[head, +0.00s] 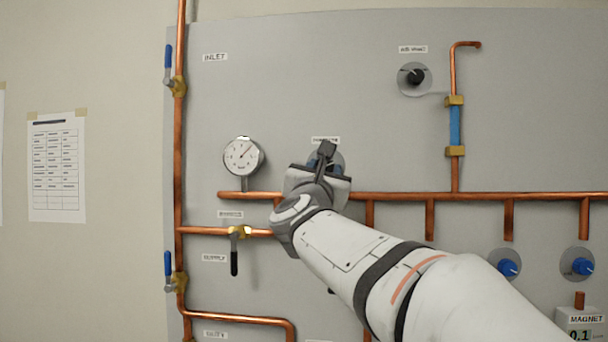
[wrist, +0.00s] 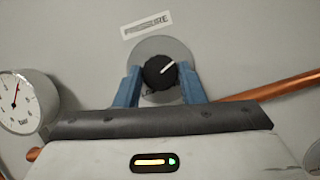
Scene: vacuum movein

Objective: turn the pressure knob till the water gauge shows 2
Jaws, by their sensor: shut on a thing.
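The pressure knob (wrist: 159,72) is black with a white pointer line, on a round grey plate under a PRESSURE label (wrist: 148,25). In the wrist view its pointer aims to the upper right. My gripper (wrist: 160,85) is shut on the knob, with one blue finger on each side. In the head view my gripper (head: 322,168) covers the knob. The water gauge (head: 243,157) is a round white dial marked bar, left of my gripper. Its needle points to the upper right there. The gauge also shows at the left of the wrist view (wrist: 22,103), partly cut off; its figures are too small to read surely.
A copper pipe (head: 400,196) runs across the panel below the gauge. A brass valve with a black handle (head: 234,262) hangs below it. Another black knob (head: 415,77) is at the upper right. Blue knobs (head: 508,268) sit at the lower right.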

